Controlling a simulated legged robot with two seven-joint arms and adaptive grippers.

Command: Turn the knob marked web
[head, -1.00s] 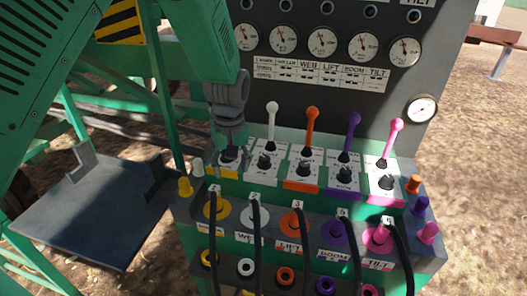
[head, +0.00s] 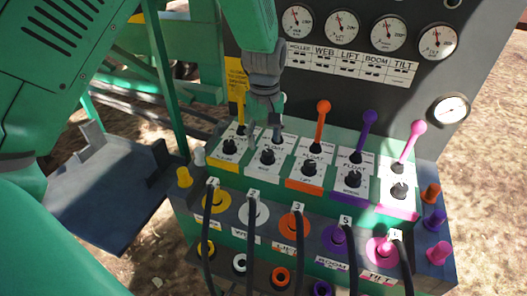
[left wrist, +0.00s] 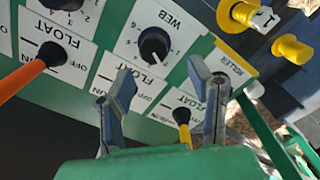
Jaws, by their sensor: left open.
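The knob marked web is black, on a white plate in the second column of the control panel. It shows in the head view (head: 267,157) and, with the WEB label beside it, in the left wrist view (left wrist: 154,45). My left gripper (head: 265,130) hangs fingers down just above and behind this knob. In the left wrist view my left gripper (left wrist: 160,82) is open, and the web knob shows in line with the gap between its fingers, apart from both. The white lever of this column is hidden behind the gripper in the head view. My right gripper is not in view.
A yellow lever (head: 241,107) stands close to the left of the gripper. An orange lever (head: 323,107), a purple lever (head: 369,118) and a pink lever (head: 414,130) stand to the right. Hoses and coloured fittings fill the front ledge; gauges (head: 341,23) line the back panel.

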